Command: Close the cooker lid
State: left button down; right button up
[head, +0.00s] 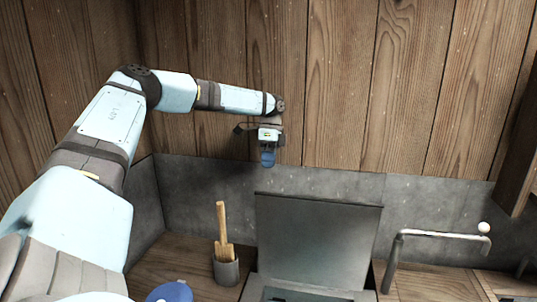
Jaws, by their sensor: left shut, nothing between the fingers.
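The cooker lid (312,240) is a dark grey flat panel that stands raised, nearly upright, at the back of the cooker (300,291). The cooker's lower part is cut off by the bottom of the head view. My left gripper (268,158) hangs above the lid, a little left of its middle, pointing down. Its blue fingertips are shut with nothing between them and are apart from the lid. My right gripper is not in view.
A grey cup (226,271) with wooden utensils (222,232) stands on the wooden counter left of the cooker. A grey tap (437,236) with a white knob is on the right. A plank wall (330,80) and grey backsplash (200,190) are behind. A blue round object (170,292) shows at the bottom edge.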

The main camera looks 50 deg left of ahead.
pick_arm(q)
jog(key=s+d+f+p, duration=0.3)
jog(key=s+f, duration=0.1)
jog(key=f, duration=0.1)
jog(key=shift+s+d+f, duration=0.2)
jog(key=shift+d+f, duration=0.05)
jog(key=shift+f, duration=0.1)
jog(key=shift+d, duration=0.1)
